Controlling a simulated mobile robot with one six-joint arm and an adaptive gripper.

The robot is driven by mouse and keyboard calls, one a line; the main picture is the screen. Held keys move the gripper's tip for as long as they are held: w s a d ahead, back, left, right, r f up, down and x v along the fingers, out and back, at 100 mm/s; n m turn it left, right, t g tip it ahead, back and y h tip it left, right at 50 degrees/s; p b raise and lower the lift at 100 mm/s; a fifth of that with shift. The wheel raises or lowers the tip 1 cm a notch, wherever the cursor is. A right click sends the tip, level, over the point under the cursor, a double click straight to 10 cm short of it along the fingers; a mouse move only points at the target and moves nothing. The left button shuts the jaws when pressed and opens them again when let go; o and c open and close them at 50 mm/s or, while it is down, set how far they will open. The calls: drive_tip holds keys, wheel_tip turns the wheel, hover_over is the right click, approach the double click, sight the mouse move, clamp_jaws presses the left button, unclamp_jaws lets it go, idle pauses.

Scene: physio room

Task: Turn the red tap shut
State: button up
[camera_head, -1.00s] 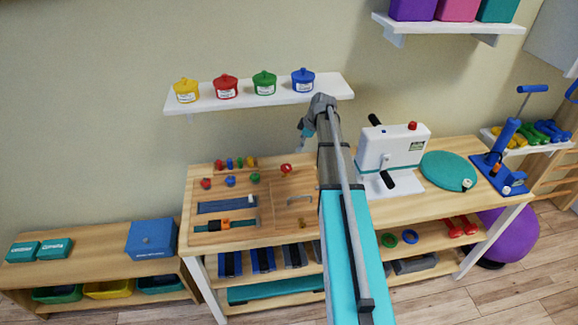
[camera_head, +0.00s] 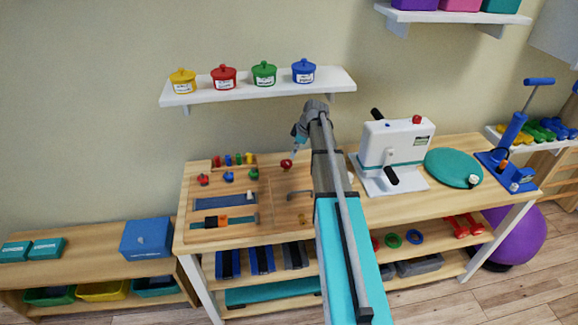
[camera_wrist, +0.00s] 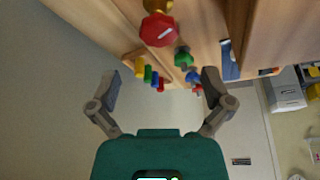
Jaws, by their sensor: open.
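The red tap (camera_head: 286,165) stands at the back of the wooden activity board (camera_head: 222,231). In the wrist view, the red tap's handle (camera_wrist: 158,30) is at the top centre, with a white mark on it and a brass-coloured part behind. My gripper (camera_wrist: 160,86) is open and empty, its two fingers spread wide. In the head view, my gripper (camera_head: 297,146) is just above the tap, slightly to its right, and looks apart from it. The tap's lower part is hidden.
Red, blue and green knobs (camera_head: 228,177) and a row of small coloured pegs (camera_head: 238,160) are on the board's left. A shelf (camera_head: 250,91) with several lidded pots hangs above. A white machine (camera_head: 396,150) stands right of my arm.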

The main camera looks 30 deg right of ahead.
sight(287, 163)
drive_tip(key=shift+b+x, duration=2.95)
drive_tip(key=shift+x, duration=0.6)
drive_tip(key=c, duration=1.1)
drive_tip(key=shift+s+a+m+t+h, duration=0.15)
drive_tip(key=shift+m+t+h, duration=0.15)
drive_tip(key=shift+m, duration=0.8)
drive_tip(key=shift+c, duration=0.2)
drive_tip(key=shift+m+t+h, duration=0.3)
drive_tip(key=shift+m+h, duration=0.1)
drive_tip(key=shift+m, duration=1)
